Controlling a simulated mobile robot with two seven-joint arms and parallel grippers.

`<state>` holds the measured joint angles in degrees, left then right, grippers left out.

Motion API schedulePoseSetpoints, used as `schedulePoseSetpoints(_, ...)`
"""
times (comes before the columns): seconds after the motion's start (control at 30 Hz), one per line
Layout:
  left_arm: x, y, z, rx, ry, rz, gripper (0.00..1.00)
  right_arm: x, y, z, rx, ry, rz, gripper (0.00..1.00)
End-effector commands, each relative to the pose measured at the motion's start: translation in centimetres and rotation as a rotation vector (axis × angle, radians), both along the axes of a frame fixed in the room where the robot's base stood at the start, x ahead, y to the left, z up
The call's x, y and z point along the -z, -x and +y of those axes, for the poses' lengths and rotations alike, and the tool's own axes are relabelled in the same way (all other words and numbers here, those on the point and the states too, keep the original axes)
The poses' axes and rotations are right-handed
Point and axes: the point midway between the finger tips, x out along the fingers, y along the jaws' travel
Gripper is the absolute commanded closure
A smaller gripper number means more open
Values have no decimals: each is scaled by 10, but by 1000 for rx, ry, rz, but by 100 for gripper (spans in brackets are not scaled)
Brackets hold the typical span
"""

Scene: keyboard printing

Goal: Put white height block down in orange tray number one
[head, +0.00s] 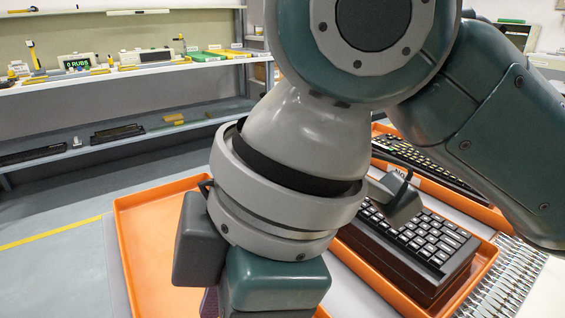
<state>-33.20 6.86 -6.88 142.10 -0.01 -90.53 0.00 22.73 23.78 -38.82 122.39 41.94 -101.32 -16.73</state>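My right arm comes in from the right and fills the middle of the head view. Its gripper (238,278) hangs over the right part of an orange tray (145,230) at the left. The fingertips are cut off or hidden at the lower edge, so I cannot tell whether it is open or shut. No white height block can be made out. The visible left part of that tray looks empty. A small purple patch (208,304) shows beneath the gripper; I cannot tell what it is. My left gripper is not in view.
A dark keyboard (428,240) sits in a second orange tray (489,262) at the right, partly behind my arm. Another keyboard (415,160) lies in an orange tray behind it. Metal strips (515,275) line the right edge. Shelves (130,72) with devices stand at the back left.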

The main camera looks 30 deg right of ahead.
Motion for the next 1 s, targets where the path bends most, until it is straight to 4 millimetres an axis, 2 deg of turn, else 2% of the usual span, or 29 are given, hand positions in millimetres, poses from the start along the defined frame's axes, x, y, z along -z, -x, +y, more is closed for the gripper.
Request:
schedulePoseSetpoints(0.07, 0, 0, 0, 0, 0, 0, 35, 12, 14, 4, 165, -82, 16, 21)
schedulePoseSetpoints(0.17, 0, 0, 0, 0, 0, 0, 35, 27, 26, -9, 416, -135, 28, 21)
schedulePoseSetpoints(0.3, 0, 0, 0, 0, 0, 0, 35, 46, 48, -50, 739, -119, 40, 21)
schedulePoseSetpoints(0.43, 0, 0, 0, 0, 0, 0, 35, 60, 75, -91, 965, -52, 39, 21)
schedulePoseSetpoints(0.5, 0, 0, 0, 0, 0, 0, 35, 63, 85, -107, 1038, -20, 36, 21)
schedulePoseSetpoints(0.6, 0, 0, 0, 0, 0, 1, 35, 65, 93, -119, 1089, 8, 30, 21)
schedulePoseSetpoints(0.9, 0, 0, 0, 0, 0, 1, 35, 65, 95, -121, 1098, 16, 29, 21)
schedulePoseSetpoints(1.0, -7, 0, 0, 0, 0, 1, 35, 58, 95, -121, 1097, 16, 29, 21)
